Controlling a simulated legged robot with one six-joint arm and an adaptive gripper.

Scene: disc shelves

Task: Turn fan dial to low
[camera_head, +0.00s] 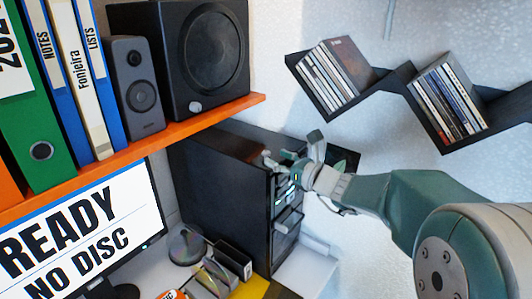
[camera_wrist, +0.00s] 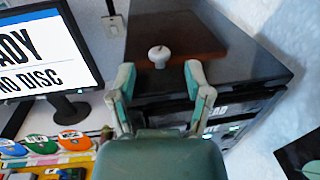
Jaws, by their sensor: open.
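A small white knob (camera_wrist: 158,56) stands on a brown wooden panel (camera_wrist: 172,35) on top of a black tower; it looks like the dial. No marks or setting can be read on it. My gripper (camera_wrist: 160,78) is open, its two fingers spread to either side of the knob's line in the wrist view. The knob appears just beyond the fingertips, not held; contact cannot be told. In the head view my gripper (camera_head: 294,150) is at the top right edge of the black tower (camera_head: 222,190), and the knob is hard to make out there.
An orange shelf (camera_head: 130,155) with binders and speakers hangs left of and above the tower. A monitor (camera_head: 85,235) stands at lower left. Zigzag wall shelves with discs (camera_head: 447,103) are at upper right. Discs (camera_wrist: 74,139) lie on the desk.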

